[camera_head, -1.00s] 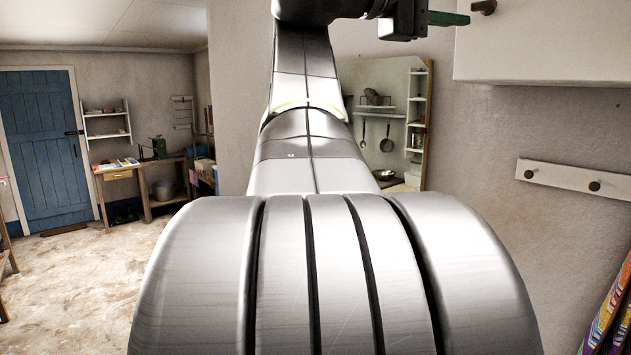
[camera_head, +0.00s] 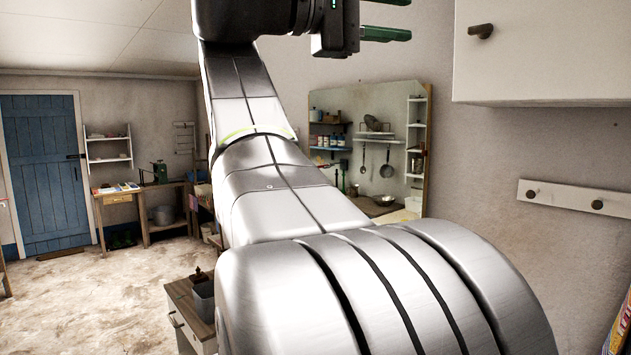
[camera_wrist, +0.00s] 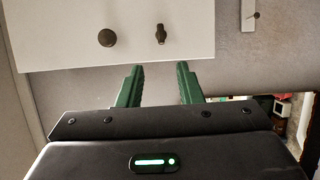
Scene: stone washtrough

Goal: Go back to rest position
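My gripper (camera_wrist: 160,88) shows in the wrist view with its two green fingers apart and nothing between them. In the head view my gripper (camera_head: 387,18) is at the top, with its green fingers pointing right toward a white wall cabinet. My arm rises through the middle of the head view and bends at the top. No held object shows in either view.
The white wall cabinet (camera_head: 545,50) is at the upper right, and its underside and knobs show in the wrist view (camera_wrist: 130,30). A peg rail (camera_head: 575,197) is below it. A mirror (camera_head: 370,140) hangs behind my arm. A low cabinet (camera_head: 183,312) stands lower left, near open floor (camera_head: 80,300).

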